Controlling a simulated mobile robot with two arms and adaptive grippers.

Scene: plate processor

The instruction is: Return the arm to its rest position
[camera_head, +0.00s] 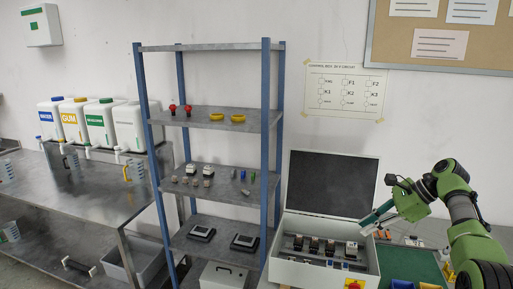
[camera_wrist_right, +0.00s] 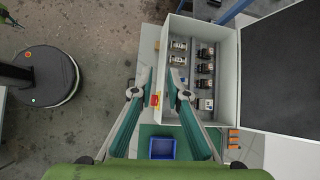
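My right arm comes in from the right in the head view. Its gripper (camera_head: 372,218) is above the right edge of an open grey control box (camera_head: 300,272). In the right wrist view the two teal fingers of this gripper (camera_wrist_right: 160,76) are apart, with nothing held between them. The box (camera_wrist_right: 228,110) shows beyond the fingertips, and its red and yellow button (camera_wrist_right: 154,100) shows between the fingers, farther off. My left gripper is not in view.
The box lid (camera_head: 330,185) stands raised behind the right gripper's left side. A blue bin (camera_wrist_right: 162,148) sits on a green mat (camera_wrist_right: 143,140). A metal shelf rack (camera_head: 265,110) stands left of the box. A dark round base (camera_wrist_right: 45,75) is on the floor.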

